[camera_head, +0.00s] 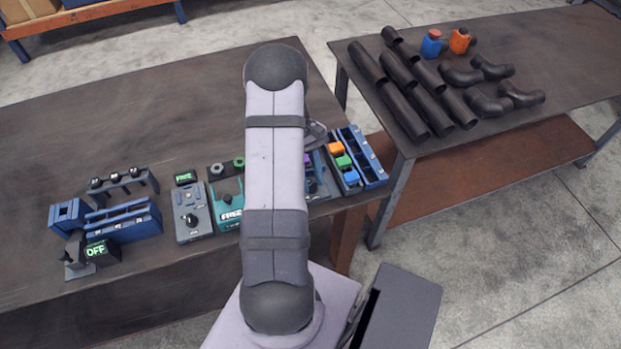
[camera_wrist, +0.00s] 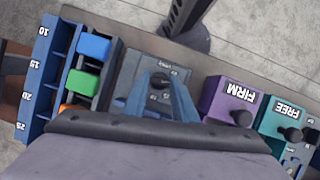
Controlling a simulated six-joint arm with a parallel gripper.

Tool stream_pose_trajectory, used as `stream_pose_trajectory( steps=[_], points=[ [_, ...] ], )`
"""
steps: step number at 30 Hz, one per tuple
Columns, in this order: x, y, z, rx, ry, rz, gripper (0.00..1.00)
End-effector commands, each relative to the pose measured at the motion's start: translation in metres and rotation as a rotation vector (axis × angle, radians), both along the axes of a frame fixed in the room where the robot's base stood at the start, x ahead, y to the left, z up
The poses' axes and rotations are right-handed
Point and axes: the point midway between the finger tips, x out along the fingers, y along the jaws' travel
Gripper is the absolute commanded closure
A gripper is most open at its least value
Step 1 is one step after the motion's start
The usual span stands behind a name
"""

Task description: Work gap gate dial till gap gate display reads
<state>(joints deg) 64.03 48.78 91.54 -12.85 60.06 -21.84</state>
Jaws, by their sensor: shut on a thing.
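The blue-grey panel (camera_wrist: 138,66) of what looks like the gap gate unit lies ahead in the wrist view, between the block tray and the purple box. Its small dark dial knob (camera_wrist: 160,79) is at the middle. My gripper (camera_wrist: 158,84) appears as blue jaws narrowing onto this knob, shut on it. Small markings on the panel are too small to read, and I cannot make out a gap gate display. In the head view my arm hides most of the unit; part of its blue body (camera_head: 319,186) shows to the arm's right.
A purple box reading FIRM (camera_wrist: 228,98) and a teal box reading FREE (camera_wrist: 283,120) stand close on the right in the wrist view. Dark pipes (camera_head: 410,85) lie on the other table.

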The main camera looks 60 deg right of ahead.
Motion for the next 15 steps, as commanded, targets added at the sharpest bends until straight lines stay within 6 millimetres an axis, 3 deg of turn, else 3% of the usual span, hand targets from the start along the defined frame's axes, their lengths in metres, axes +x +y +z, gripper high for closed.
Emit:
stream_pose_trajectory(
  steps=[15],
  points=[
    [-0.0006, -0.0021, 0.0011, -0.004, -0.001, -0.194, 0.97]
  ],
)
